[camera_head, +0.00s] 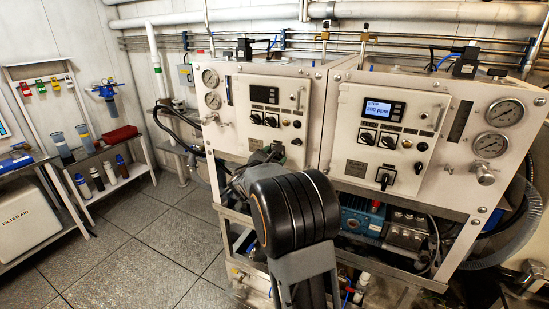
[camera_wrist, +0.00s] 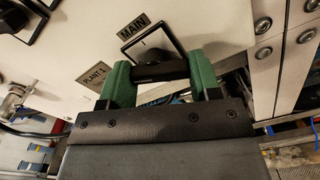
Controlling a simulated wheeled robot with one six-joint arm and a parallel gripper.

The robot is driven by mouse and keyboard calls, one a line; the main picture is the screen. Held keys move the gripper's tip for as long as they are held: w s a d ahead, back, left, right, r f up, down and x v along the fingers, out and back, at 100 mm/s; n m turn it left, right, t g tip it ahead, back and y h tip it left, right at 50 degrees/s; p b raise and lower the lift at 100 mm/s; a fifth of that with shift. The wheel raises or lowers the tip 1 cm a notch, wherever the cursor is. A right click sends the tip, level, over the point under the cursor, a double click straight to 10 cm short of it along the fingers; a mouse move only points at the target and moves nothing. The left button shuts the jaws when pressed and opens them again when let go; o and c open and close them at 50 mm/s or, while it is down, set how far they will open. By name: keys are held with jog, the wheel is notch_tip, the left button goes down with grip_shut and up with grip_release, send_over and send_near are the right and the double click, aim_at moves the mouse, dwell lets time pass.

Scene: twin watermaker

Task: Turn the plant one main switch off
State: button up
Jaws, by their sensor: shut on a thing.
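The plant one main switch (camera_wrist: 160,72) is a black rotary handle on a square plate, under a tilted "MAIN" label (camera_wrist: 133,27) in the wrist view. A "PLANT 1" label (camera_wrist: 94,76) sits beside it on the cream panel. My gripper (camera_wrist: 159,78) has green fingers, one at each end of the handle, and is shut on it. In the head view my gripper (camera_head: 268,155) is at the lower part of the left cabinet (camera_head: 237,125), and my arm hides the switch.
The right cabinet (camera_head: 340,140) has a lit display (camera_head: 378,109) and its own black main switch (camera_head: 385,178). Round gauges (camera_head: 505,112) and a black hose (camera_head: 175,130) stick out nearby. Shelves with bottles (camera_head: 97,178) stand at the left; the floor (camera_head: 150,230) between is clear.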

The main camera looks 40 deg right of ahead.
jog(key=shift+r+n+p, duration=0.15)
jog(key=shift+n+p, duration=0.1)
jog(key=shift+n, duration=0.9)
jog(key=shift+r+n+p, duration=0.1)
jog(key=shift+n+p, duration=0.15)
jog(key=shift+n, duration=0.9)
jog(key=o, duration=0.7)
jog(key=shift+a, duration=0.1)
jog(key=shift+o, duration=1.1)
jog(key=shift+f, duration=0.1)
jog(key=b+v, duration=0.2)
jog(key=v, duration=1.1)
jog(key=shift+s+a, duration=0.25)
jog(key=shift+a, duration=0.05)
